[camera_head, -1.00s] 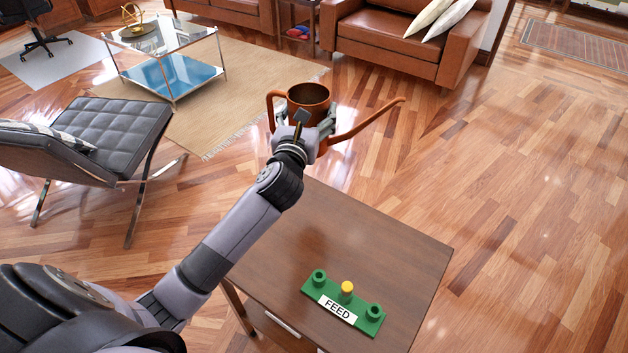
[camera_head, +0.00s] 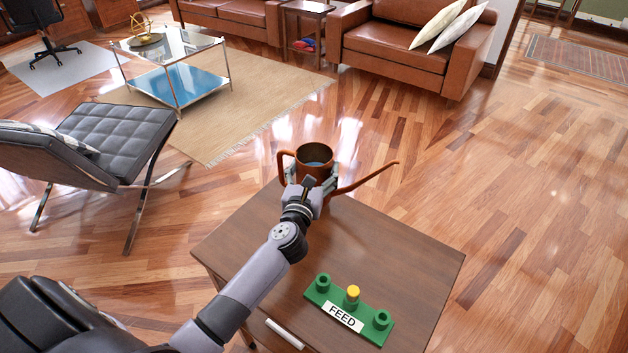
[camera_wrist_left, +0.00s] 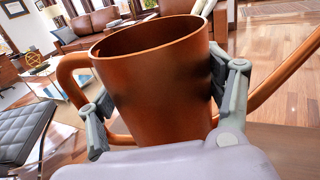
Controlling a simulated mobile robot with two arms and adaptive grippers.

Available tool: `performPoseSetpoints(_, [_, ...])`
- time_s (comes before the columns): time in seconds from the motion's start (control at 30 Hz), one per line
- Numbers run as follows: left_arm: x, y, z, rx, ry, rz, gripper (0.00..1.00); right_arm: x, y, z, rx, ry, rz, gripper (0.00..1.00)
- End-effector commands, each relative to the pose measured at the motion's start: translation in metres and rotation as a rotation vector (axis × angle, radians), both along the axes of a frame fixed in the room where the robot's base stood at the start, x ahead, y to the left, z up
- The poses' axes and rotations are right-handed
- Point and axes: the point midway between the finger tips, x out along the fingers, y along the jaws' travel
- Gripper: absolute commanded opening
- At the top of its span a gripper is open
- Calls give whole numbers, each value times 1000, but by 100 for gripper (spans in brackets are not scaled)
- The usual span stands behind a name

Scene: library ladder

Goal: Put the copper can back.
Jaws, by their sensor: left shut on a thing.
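The copper can (camera_head: 316,158) is a watering can with a loop handle on its left and a long thin spout to the right. My left gripper (camera_head: 318,184) is shut on its body from the near side. The can is upright at the far edge of the brown table (camera_head: 300,233). I cannot tell whether its base touches the top. In the left wrist view the can (camera_wrist_left: 155,85) fills the middle, with the fingers of my gripper (camera_wrist_left: 165,105) on both sides of it. Its base is hidden. My right gripper is not in view.
A green block (camera_head: 330,309) labelled FEED, with a yellow peg (camera_head: 352,293) between two green sockets, lies near the table's front. The tabletop between it and the can is clear. A black lounge chair (camera_head: 110,140) stands to the left.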

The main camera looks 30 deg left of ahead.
Motion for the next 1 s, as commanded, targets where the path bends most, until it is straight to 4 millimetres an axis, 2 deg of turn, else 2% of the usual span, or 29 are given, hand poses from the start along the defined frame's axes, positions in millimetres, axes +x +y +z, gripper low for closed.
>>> performPoseSetpoints(0.03, [0, 0, -11, 1, -4, 0, 41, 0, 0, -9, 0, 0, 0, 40])
performPoseSetpoints(0.13, [1, 0, -21, 0, -5, 0, 41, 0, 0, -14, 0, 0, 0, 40])
performPoseSetpoints(0.6, [1, 0, -26, 0, -5, 0, 41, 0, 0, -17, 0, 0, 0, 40])
performPoseSetpoints(0.63, [0, 0, -28, -1, 0, 1, 76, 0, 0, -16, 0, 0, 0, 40])
performPoseSetpoints(0.9, [0, 0, -28, 0, 1, 0, 94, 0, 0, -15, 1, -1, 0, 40])
performPoseSetpoints(1.0, [0, 0, -28, 0, 1, 0, 94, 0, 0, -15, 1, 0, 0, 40])
